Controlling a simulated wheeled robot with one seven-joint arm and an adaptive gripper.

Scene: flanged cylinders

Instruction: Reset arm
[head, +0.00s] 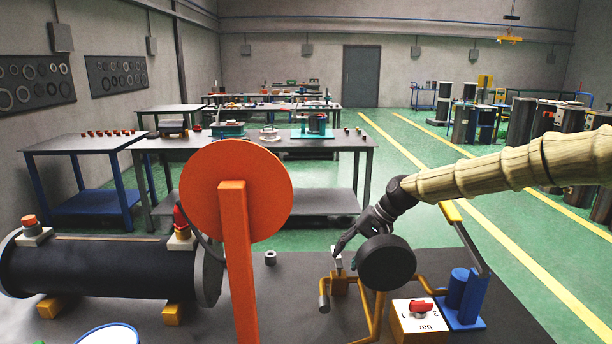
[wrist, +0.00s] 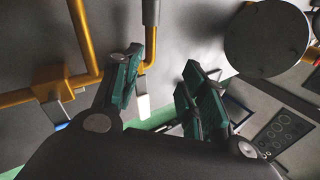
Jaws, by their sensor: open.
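My arm, in a tan sleeve, reaches in from the right in the head view. My gripper (head: 344,243) hangs at its end above the grey workbench (head: 290,300), close to the yellow pipework (head: 376,318). In the wrist view my gripper (wrist: 160,82) has its two green-padded fingers spread apart, with nothing held between them. A pale lever-like piece (wrist: 143,105) shows behind the left finger; I cannot tell whether they touch. A black round part (head: 386,262) hides some of the pipework beside my gripper.
A black flanged cylinder (head: 95,267) lies on yellow blocks at the left. A white-topped box with a red switch (head: 419,317) and a blue stand (head: 466,300) are at the right.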

